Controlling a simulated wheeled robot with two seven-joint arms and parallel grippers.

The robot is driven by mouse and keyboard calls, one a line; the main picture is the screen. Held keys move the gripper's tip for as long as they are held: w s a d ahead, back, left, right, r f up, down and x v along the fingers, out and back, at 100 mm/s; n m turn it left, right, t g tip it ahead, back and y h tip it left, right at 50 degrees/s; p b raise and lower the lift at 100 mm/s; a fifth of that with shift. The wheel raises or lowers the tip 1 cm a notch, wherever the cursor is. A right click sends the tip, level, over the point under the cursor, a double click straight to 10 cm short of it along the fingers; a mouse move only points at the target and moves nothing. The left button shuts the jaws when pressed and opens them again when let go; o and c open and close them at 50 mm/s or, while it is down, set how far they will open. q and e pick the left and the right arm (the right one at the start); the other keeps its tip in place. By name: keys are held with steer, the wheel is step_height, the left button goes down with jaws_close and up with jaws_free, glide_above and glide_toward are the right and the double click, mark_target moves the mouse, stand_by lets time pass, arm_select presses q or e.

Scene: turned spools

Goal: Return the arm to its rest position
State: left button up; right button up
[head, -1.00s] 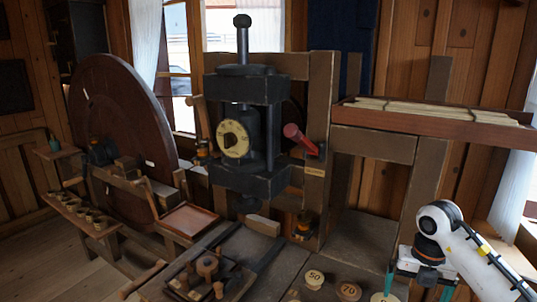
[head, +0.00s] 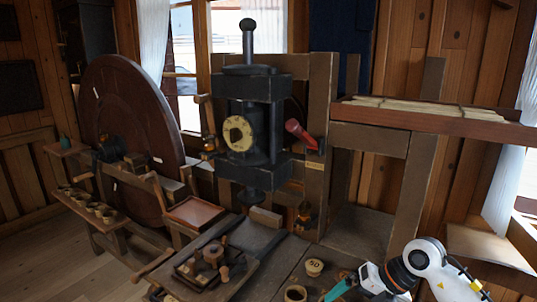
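My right arm comes in at the lower right, and its white wrist and dark joint ring show near the bottom edge. My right gripper (head: 340,290) points left over the bench, with a teal finger visible. The picture's edge cuts off the rest, so I cannot tell whether it is open or shut, or holds anything. A pale turned spool marked 50 (head: 314,266) stands on the bench left of the gripper, apart from it. A second pale round piece with a dark top (head: 296,293) stands nearer, at the bottom edge. My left gripper is not in view.
A black press (head: 262,90) with a red handle (head: 300,134) stands behind the bench. A wooden tray with turned parts (head: 205,262) lies left of the spools. A long shelf (head: 435,125) overhangs at the right. A large dark wheel (head: 125,125) stands at the left.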

steer(key=s+a+r+m+t+y, duration=0.3)
steer(key=a+r+m+t+y, duration=0.3)
steer(key=a+r+t+y, duration=0.45)
steer(key=d+f+m+t+h, duration=0.2)
steer(key=d+m+t+h, duration=0.65)
steer(key=m+h, duration=0.75)
steer(key=s+d+f+m+g+h, duration=0.25)
steer(key=d+f+m+g, duration=0.25)
steer(key=f+m, duration=0.3)
steer(key=s+a+f+m+g+y, duration=0.1)
steer(key=s+f+g, duration=0.6)
steer(key=s, duration=0.4)
steer(key=s+f+m+g+y, duration=0.1)
steer(key=s+f+g, duration=0.4)
steer(key=s+f, duration=0.5)
step_height(320, 180, down, 25)
steer(key=s+g, duration=0.2)
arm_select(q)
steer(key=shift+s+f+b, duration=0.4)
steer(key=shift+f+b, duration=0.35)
arm_select(e)
steer(key=s+d+f, duration=0.2)
steer(key=s+f, duration=1.4)
steer(key=shift+s+d+f+g, duration=0.25)
steer(key=shift+s+d+g, duration=0.05)
steer(key=shift+s+g, duration=0.1)
